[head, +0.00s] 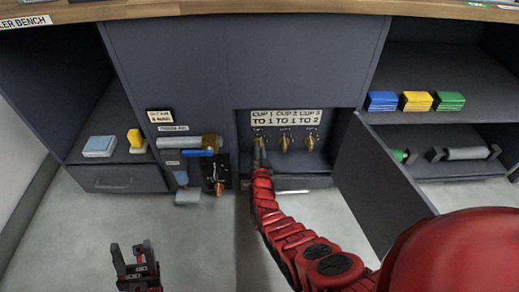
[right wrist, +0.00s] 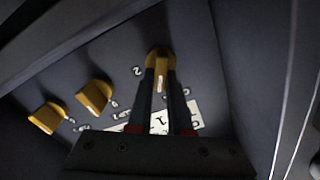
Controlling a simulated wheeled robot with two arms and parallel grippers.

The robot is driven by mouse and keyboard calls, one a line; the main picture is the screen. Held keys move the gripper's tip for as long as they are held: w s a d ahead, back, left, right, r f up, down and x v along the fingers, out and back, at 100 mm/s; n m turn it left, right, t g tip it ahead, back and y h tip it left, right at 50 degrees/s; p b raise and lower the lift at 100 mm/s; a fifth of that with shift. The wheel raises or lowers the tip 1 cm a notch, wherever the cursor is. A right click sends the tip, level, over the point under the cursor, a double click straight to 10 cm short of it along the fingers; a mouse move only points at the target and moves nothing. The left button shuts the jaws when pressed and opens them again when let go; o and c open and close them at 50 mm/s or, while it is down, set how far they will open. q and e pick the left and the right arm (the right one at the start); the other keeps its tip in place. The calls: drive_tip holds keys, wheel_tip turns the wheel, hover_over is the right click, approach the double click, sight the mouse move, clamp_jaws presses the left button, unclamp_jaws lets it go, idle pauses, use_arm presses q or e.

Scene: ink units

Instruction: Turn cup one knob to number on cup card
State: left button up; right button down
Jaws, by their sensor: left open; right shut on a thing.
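The cup card (head: 285,118) is a white label above the knobs in the cabinet recess. It reads CUP 1 to 1, CUP 2 to 1 and CUP 3 to 2. My right gripper (head: 261,158) reaches into the recess and is shut on the cup one knob (right wrist: 158,56), the leftmost brass knob in the head view. The fingers hide part of this knob and its dial numbers. The cup two knob (head: 283,143) and cup three knob (head: 309,142) are free beside it. My left gripper (head: 137,250) is open and empty, low over the floor.
An open cabinet door (head: 375,180) stands close to the right of my right arm. Blue, yellow (head: 416,101) and green blocks sit on the right shelf.

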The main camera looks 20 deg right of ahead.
drive_tip(key=shift+s+d+f+m, duration=0.1)
drive_tip(key=shift+f+m, duration=0.05)
drive_tip(key=shift+m, duration=0.15)
drive_tip(key=shift+m+b, duration=0.7)
drive_tip(key=shift+m, duration=0.3)
drive_tip(key=c, duration=0.8)
unclamp_jaws()
drive_tip(key=shift+c, duration=0.2)
